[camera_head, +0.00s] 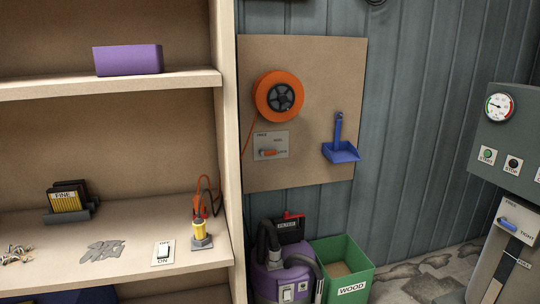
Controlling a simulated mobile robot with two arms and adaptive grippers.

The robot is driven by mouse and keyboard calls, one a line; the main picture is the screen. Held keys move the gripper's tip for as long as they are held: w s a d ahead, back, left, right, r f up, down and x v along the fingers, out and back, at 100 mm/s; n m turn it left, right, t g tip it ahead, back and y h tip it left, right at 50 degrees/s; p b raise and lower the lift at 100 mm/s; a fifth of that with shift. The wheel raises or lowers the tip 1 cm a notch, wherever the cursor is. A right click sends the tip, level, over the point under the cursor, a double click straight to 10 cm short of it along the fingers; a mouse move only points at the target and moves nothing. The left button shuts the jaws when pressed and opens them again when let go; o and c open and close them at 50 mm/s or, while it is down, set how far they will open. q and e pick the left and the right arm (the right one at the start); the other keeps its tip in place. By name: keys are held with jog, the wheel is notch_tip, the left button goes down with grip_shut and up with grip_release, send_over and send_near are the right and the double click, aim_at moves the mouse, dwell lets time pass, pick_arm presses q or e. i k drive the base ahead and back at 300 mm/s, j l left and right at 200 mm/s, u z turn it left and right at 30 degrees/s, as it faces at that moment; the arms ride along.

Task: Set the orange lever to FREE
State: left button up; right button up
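The orange lever (269,153) sits on a small grey plate (282,137) fixed to a tan backboard on the wall. The plate has small lettering: a word that looks like FREE at its upper left, one at its upper right too small to read surely, and what looks like LOCK at its right. The lever lies about level and its handle points right, toward the right-hand word. An orange reel (264,96) with a dark hub hangs just above the plate, with an orange cord running down its left side. Neither of my grippers is in view.
A wooden shelf unit (228,150) stands left of the backboard (310,60). A blue dustpan (341,151) hangs right of the lever. A purple vacuum (268,282) and a green WOOD bin (358,254) stand below. A grey machine (510,150) with another lever, blue, is at right.

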aim_at(262, 152)
jog(key=i+l+z, duration=0.2)
jog(key=i+l, duration=0.2)
jog(key=i+l+z, duration=0.15)
jog(key=i+l, duration=0.2)
jog(key=i+l+z, duration=0.2)
jog(key=i, duration=0.35)
